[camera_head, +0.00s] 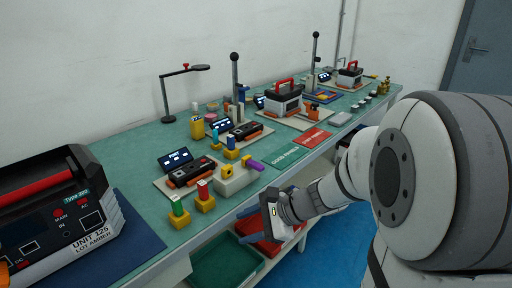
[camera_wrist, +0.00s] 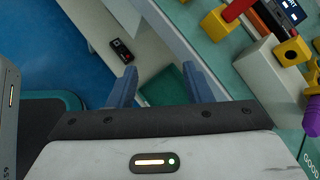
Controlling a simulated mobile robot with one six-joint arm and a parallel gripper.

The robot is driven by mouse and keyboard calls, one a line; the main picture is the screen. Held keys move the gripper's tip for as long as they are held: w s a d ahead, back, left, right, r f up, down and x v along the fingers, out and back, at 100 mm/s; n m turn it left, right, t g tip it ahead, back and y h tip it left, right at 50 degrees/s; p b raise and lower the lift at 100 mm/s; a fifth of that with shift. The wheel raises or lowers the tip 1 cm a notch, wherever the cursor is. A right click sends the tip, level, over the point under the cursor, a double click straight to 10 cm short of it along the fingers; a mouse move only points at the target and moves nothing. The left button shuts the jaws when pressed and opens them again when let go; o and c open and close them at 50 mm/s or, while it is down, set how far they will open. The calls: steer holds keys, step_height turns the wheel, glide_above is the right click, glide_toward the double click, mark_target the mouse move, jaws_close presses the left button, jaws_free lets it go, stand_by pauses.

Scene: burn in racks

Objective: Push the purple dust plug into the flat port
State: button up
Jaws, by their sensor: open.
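The purple dust plug (camera_head: 256,165) sticks out sideways from a yellow holder on a pale block (camera_head: 236,180) near the bench's front edge. In the wrist view the plug (camera_wrist: 312,117) is cut by the right edge, and the pale block (camera_wrist: 268,78) carries yellow parts. My gripper (camera_head: 243,226) is open and empty, off the front edge of the bench, nearer the camera than the plug and lower in the picture. Its blue fingers (camera_wrist: 161,86) are apart in the wrist view, with nothing between them. I cannot tell which opening is the flat port.
A black-and-orange unit (camera_head: 188,173) and a small screen (camera_head: 175,159) stand behind the block. Yellow stands with green (camera_head: 178,208) and red plugs (camera_head: 203,188) stand left of it. A large tester (camera_head: 65,220) fills the left. A green tray (camera_head: 225,265) lies below the bench.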

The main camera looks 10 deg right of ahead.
steer(key=w+d+r+m+t+p, duration=0.2)
steer(key=w+d+r+m+t, duration=0.2)
steer(key=w+m, duration=0.25)
steer(key=m+t, duration=0.5)
steer(key=m, duration=0.1)
glide_toward(258, 164)
steer(key=x, duration=0.2)
steer(key=shift+w+a+h+p, duration=0.25)
steer(key=shift+a+h+p, duration=0.1)
steer(key=shift+h, duration=0.05)
steer(key=x, duration=0.7)
steer(key=shift+a+f+b, duration=0.1)
steer(key=shift+b, duration=0.2)
steer(key=shift+c, duration=0.6)
jaws_close()
